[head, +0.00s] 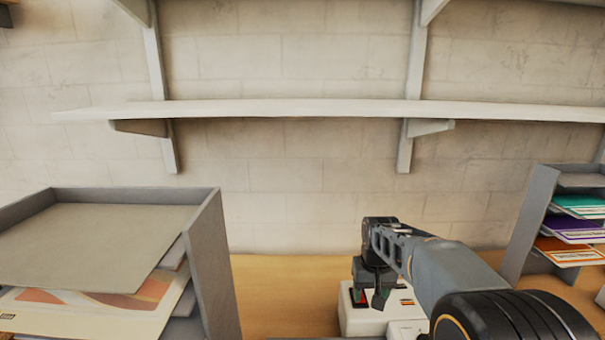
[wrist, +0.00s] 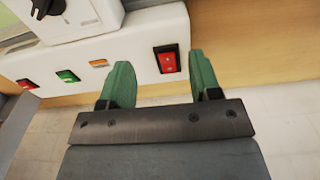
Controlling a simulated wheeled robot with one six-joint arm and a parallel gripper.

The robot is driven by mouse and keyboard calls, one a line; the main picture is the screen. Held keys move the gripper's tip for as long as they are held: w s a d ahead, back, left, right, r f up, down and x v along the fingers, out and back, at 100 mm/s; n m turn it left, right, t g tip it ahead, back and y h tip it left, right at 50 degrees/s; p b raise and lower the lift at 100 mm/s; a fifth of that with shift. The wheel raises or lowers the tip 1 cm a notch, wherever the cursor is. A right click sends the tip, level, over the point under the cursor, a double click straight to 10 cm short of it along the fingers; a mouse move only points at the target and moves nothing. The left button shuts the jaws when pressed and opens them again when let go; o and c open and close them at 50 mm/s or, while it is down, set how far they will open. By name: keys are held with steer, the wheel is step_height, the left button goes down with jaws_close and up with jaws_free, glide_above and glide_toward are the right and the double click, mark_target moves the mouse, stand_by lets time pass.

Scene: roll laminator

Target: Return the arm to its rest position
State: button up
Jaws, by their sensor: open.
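My gripper (wrist: 160,84) is open and empty in the wrist view, its two green fingers apart. Between and just beyond the fingertips is a red rocker switch (wrist: 167,59) on the white front of the laminator (wrist: 140,66). I cannot tell whether a finger touches the panel. In the head view my arm reaches from the lower right to the white laminator (head: 362,318), with my gripper (head: 369,296) in front of it. My arm hides much of the machine.
A grey paper tray unit (head: 213,265) stands at left, and another rack (head: 527,225) with coloured folders at right. A white shelf (head: 300,109) spans the wall above. The wooden worktop (head: 280,290) is clear between the left unit and the laminator. A black knob (wrist: 47,7) shows on the machine.

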steer(key=s+t+b, duration=0.2)
steer(key=s+t, duration=0.2)
steer(key=s, duration=1.4)
steer(key=shift+s+r, duration=0.15)
steer(key=shift+r, duration=0.2)
